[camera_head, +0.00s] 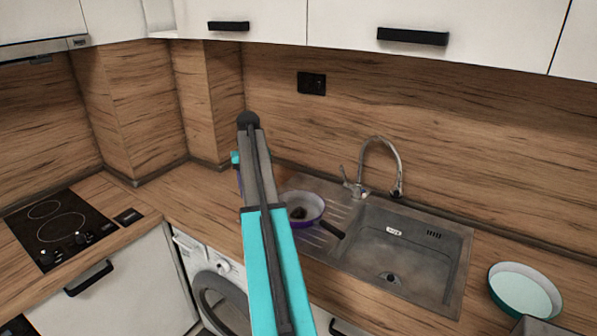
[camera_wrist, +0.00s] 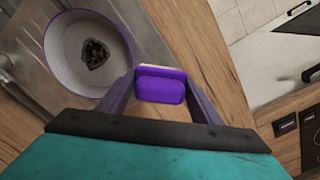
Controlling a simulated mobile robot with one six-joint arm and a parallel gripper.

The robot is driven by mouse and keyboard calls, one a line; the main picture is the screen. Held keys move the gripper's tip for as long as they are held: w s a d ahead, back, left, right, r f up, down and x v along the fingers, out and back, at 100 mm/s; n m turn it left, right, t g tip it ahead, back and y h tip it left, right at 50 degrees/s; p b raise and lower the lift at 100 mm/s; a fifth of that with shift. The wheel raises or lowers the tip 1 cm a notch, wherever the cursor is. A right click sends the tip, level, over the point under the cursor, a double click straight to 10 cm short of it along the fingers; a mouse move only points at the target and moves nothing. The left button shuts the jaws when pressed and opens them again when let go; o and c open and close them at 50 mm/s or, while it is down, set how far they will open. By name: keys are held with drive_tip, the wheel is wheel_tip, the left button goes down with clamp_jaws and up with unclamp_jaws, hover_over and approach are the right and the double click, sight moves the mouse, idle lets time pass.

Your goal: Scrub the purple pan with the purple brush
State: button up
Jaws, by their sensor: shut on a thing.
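The purple pan (camera_head: 305,203) sits on the sink's drainboard in the head view, its dark handle pointing right toward the basin. It has a pale inside with a dark brown stain, and it also shows in the wrist view (camera_wrist: 62,80) at upper left. My gripper (camera_wrist: 160,88) is shut on the purple brush (camera_wrist: 161,86), with a finger on each side of it. The brush is held beside the pan, apart from the stain. In the head view my arm hides most of the gripper and brush and part of the pan.
The sink basin (camera_head: 400,245) with a curved faucet (camera_head: 382,150) lies right of the pan. A teal-rimmed pale dish (camera_head: 524,290) stands at far right. The black cooktop (camera_head: 58,226) is at left, with bare wood counter (camera_head: 190,200) between. White cupboards hang above.

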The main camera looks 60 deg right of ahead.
drive_tip(key=s+d+r+m+p, duration=0.1)
drive_tip(key=s+d+r+m, duration=0.1)
drive_tip(key=s+d, duration=0.8)
drive_tip(key=d+m, duration=0.1)
drive_tip(key=d, duration=0.2)
drive_tip(key=shift+s+d+r+m, duration=0.15)
drive_tip(key=shift+s+r+m, duration=0.1)
drive_tip(key=shift+m, duration=0.15)
drive_tip(key=shift+w+f, duration=0.1)
drive_tip(key=b, duration=0.6)
hover_over(298, 212)
drive_tip(key=shift+s+a+f, duration=0.15)
drive_tip(key=shift+f, duration=3)
drive_tip(key=shift+s+a+f, duration=0.1)
drive_tip(key=shift+a+f, duration=0.05)
drive_tip(key=shift+f, duration=2.95)
drive_tip(key=shift+f+b, duration=0.4)
drive_tip(key=shift+f, duration=0.65)
drive_tip(key=shift+d, duration=0.15)
drive_tip(key=shift+w+d, duration=0.25)
drive_tip(key=shift+d, duration=0.1)
drive_tip(key=shift+a, duration=0.1)
